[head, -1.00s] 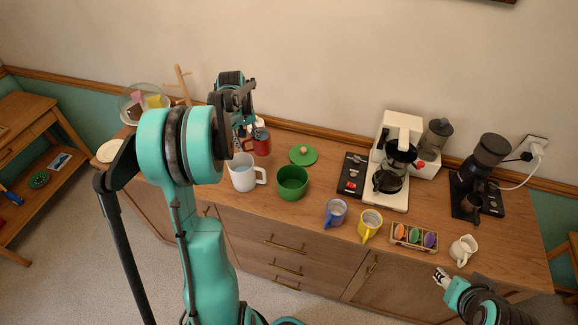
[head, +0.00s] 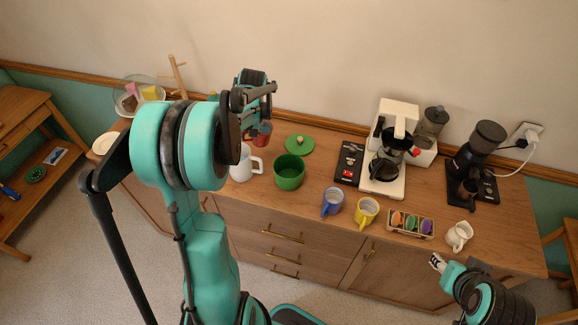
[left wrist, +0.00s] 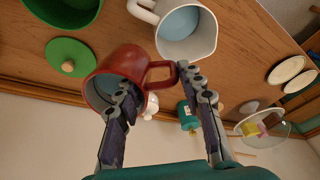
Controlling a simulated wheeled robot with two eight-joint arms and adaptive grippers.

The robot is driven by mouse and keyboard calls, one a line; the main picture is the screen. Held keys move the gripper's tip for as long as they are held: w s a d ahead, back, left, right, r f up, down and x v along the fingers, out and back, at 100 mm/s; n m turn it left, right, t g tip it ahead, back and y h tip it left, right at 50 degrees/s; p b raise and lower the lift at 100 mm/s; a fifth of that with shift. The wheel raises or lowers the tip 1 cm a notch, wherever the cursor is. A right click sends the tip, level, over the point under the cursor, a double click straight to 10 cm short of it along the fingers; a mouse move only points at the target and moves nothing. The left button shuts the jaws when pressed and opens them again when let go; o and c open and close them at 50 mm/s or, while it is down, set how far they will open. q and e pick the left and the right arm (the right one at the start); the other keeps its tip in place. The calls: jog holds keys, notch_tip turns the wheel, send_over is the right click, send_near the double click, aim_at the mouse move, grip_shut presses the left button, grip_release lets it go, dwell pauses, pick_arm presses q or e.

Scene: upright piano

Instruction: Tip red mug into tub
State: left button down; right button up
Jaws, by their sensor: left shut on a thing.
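The red mug (head: 264,131) is at my left gripper (head: 257,122) over the back left of the counter. In the left wrist view the red mug (left wrist: 112,72) is close, its blue inside partly showing. My left gripper (left wrist: 158,88) is shut on it, one finger across the mug body and the other by its handle. I cannot tell whether the mug clears the counter. The green tub (head: 289,174) stands open to the front right of the mug. Its side also shows in the left wrist view (left wrist: 66,10). My right gripper (head: 438,262) is low at the right, its fingers too small to read.
A white jug (head: 243,168) stands between my left arm and the tub. The green lid (head: 300,144) lies behind the tub. Blue (head: 332,201) and yellow (head: 367,211) mugs stand to the right. A coffee maker (head: 390,165) is behind them. A glass bowl (head: 135,100) is at far left.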

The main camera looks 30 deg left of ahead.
aim_at(256, 140)
pick_arm(q)
jog(key=d+f+y+b, duration=0.2)
jog(key=shift+d+f+y, duration=0.1)
jog(key=shift+d+y, duration=0.2)
jog(key=shift+y, duration=0.1)
jog(key=shift+s+d+f+t+y+b, duration=0.2)
jog(key=shift+d+f+y+b, duration=0.1)
jog(key=shift+d+y+b, duration=0.6)
jog(key=shift+s+d+f+t+y+b, duration=0.1)
jog(key=shift+d+f+t+y+b, duration=0.25)
jog(key=shift+y+b, duration=0.55)
jog(key=shift+d, duration=0.1)
jog(key=shift+d+f+y+b, duration=0.2)
jog(key=shift+y+b, duration=0.3)
jog(key=shift+b, duration=0.6)
jog(key=shift+d+f+m+y+b, duration=0.15)
jog(key=shift+d+f+y+b, duration=0.15)
jog(key=shift+y+b, duration=0.65)
jog(key=shift+d+f+m+y+b, duration=0.2)
jog(key=shift+f+y+b, duration=0.15)
jog(key=shift+b, duration=1.05)
